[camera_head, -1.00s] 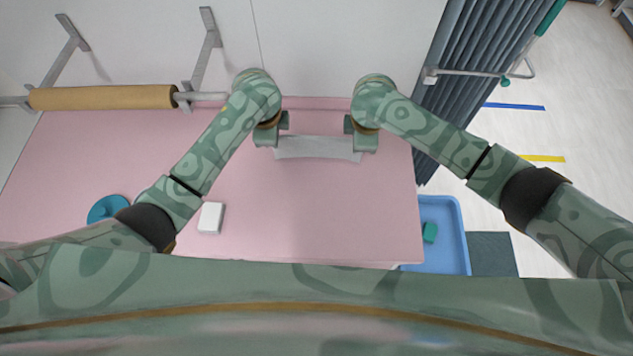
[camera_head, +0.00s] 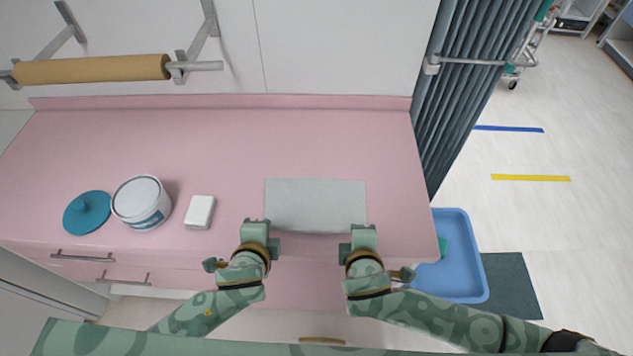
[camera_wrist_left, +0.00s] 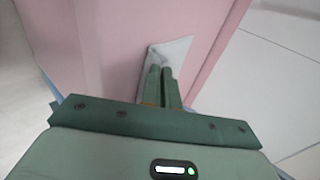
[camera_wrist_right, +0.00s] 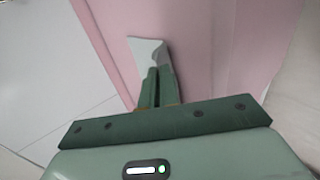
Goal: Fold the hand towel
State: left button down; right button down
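The hand towel (camera_head: 316,200) is a pale grey-white rectangle on the pink counter, near its front edge. Its near edge runs between my two grippers and bows slightly. My left gripper (camera_head: 260,226) is at the towel's near left corner and my right gripper (camera_head: 360,231) at its near right corner. In the left wrist view the fingers are together with towel (camera_wrist_left: 172,52) at their tips. In the right wrist view the fingers are likewise together on the towel (camera_wrist_right: 147,52). Both look shut on it. The fingers hide the corners, and I cannot tell the number of layers.
A white tub (camera_head: 141,203), a teal lid (camera_head: 87,212) and a white block (camera_head: 200,212) stand left of the towel on the counter (camera_head: 220,140). A blue bin (camera_head: 462,270) is beyond the counter's right end. The counter behind the towel is clear.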

pick_arm(q)
jog(key=shift+s+f, duration=0.2)
jog(key=shift+s, duration=0.05)
pick_arm(e)
jog(key=shift+s+f, duration=0.2)
jog(key=shift+s, duration=0.05)
pick_arm(q)
jog(key=c, duration=1.3)
grip_release()
pick_arm(e)
jog(key=c, duration=1.3)
grip_release()
pick_arm(q)
jog(key=shift+r, duration=0.1)
pick_arm(e)
jog(key=shift+r, duration=0.1)
